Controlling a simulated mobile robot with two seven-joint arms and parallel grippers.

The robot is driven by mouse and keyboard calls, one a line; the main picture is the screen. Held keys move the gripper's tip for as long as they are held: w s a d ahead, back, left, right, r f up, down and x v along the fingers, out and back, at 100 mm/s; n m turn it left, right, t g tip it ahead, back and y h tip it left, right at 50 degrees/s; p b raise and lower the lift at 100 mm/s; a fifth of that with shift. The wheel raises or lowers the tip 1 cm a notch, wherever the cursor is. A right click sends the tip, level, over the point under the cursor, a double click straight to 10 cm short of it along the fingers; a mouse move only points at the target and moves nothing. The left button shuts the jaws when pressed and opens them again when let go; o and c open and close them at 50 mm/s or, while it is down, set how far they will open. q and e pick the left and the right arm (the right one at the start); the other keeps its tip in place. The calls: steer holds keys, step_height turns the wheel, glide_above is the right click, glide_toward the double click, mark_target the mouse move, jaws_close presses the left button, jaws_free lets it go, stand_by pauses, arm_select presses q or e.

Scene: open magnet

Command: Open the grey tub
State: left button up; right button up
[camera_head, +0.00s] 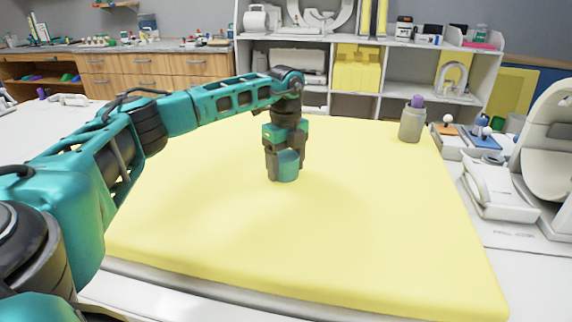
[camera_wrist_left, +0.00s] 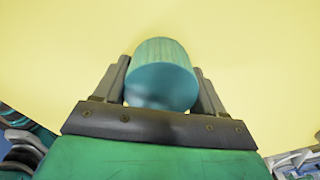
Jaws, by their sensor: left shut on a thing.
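A grey tub (camera_head: 412,124) with a purple top (camera_head: 417,101) stands upright near the back right corner of the yellow mat. My left gripper (camera_head: 286,163) points down over the middle of the mat, well to the left of the grey tub. It is shut on a teal cylinder (camera_head: 287,171). The left wrist view shows the cylinder (camera_wrist_left: 160,78) between the two grey fingers (camera_wrist_left: 160,72). I cannot tell whether the cylinder touches the mat. My right gripper is not in view.
The yellow mat (camera_head: 340,230) is otherwise bare, with free room in front and to the right. White equipment (camera_head: 500,190) and small orange and blue items stand beside its right edge. A white shelf (camera_head: 330,98) and wooden drawers (camera_head: 145,68) are behind.

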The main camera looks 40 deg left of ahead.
mark_target(285, 156)
arm_select(q)
steer(key=o, duration=1.2)
steer(key=shift+c, duration=0.2)
step_height(285, 156, up, 12)
steer(key=p, duration=0.1)
